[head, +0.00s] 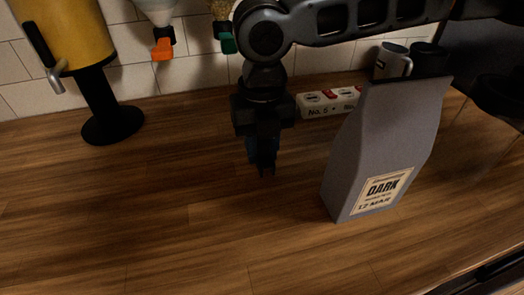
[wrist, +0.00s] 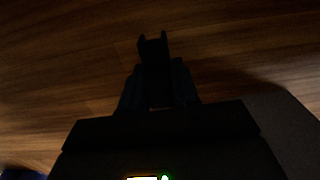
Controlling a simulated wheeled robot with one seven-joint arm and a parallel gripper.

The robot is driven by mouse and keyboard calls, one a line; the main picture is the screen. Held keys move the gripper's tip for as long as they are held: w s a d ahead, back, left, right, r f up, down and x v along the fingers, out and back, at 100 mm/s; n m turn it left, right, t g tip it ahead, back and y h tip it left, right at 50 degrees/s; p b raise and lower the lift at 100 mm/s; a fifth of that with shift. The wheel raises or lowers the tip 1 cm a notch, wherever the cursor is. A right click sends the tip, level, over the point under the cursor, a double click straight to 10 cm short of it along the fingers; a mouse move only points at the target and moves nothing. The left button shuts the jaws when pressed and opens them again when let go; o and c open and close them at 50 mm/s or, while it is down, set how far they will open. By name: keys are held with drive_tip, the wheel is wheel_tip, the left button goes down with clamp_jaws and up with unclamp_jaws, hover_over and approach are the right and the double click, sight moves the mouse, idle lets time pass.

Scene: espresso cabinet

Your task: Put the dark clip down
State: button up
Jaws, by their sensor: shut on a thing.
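My gripper (head: 264,168) points down over the wooden counter, to the left of a grey bag labelled DARK (head: 388,150). It is shut on the dark clip (wrist: 153,48), which sticks out past the fingertips in the wrist view as a small dark two-pronged shape. In the head view the clip blends with the dark fingers and I cannot make out its outline. The clip appears above the wood; I cannot tell the exact gap. The bag stands upright, slightly leaning in the picture, apart from my gripper.
The wooden counter (head: 190,205) is clear to the left and in front. A white labelled block (head: 316,104) lies behind, near mugs (head: 390,62). A yellow dispenser on a black stand (head: 108,105) is at the left. Funnels with an orange tip (head: 163,48) and green tip (head: 227,42) hang at the back.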

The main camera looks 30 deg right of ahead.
drive_tip(key=shift+f, duration=0.8)
drive_tip(key=shift+f, duration=0.15)
drive_tip(key=o, duration=1)
wheel_tip(320, 180, up, 12)
drive_tip(key=shift+r, duration=0.15)
